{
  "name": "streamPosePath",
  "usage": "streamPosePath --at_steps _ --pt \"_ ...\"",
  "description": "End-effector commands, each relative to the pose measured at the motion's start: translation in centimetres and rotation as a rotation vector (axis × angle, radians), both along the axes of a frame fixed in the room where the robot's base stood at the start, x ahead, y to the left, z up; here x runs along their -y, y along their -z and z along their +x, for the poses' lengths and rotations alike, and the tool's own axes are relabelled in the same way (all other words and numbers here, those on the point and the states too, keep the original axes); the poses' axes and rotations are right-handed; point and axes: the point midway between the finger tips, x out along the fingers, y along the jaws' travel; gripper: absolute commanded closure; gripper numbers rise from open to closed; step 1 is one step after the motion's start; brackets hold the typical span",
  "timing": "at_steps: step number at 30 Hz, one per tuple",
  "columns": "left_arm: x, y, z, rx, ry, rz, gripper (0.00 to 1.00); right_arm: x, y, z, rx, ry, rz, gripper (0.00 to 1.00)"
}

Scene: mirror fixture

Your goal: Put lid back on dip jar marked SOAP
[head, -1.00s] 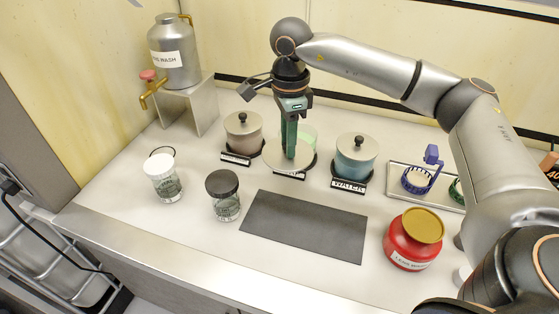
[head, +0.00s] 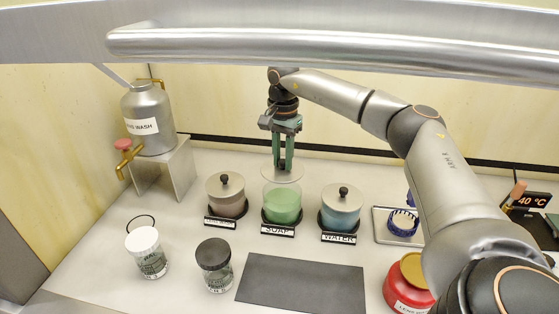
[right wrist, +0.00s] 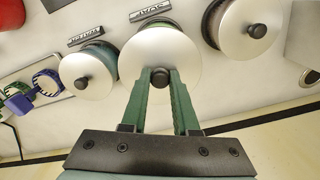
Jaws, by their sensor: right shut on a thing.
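The SOAP jar (head: 282,205) is clear glass with green liquid, in a dark holder with a white SOAP label (head: 278,231). My right gripper (head: 283,166) points down, shut on the dark knob of the round metal lid (head: 269,174). In the right wrist view the fingers (right wrist: 161,78) flank the knob, and the lid (right wrist: 160,50) hides most of the jar. My left gripper is not in view.
Lidded jars stand close on both sides: a brownish one (head: 226,203) and the WATER jar (head: 341,213). In front are a white-capped jar (head: 146,252), a black-capped jar (head: 214,262) and a dark mat (head: 302,284). A metal rail (head: 330,41) crosses the view's top.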

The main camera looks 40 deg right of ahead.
Motion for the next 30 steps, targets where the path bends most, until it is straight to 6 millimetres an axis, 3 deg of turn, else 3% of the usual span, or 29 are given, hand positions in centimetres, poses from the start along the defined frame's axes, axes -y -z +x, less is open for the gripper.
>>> streamPosePath --at_steps 13,21,30 --pt "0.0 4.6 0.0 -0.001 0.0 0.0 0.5 -0.1 4.0 0.0 0.001 0.001 0.0 1.0" --pt "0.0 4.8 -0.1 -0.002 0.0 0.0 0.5 -0.1 5.6 0.0 0.001 0.001 0.001 1.0" --pt "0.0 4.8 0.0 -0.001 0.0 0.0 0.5 -0.1 5.9 0.0 0.0 0.001 0.0 1.0"
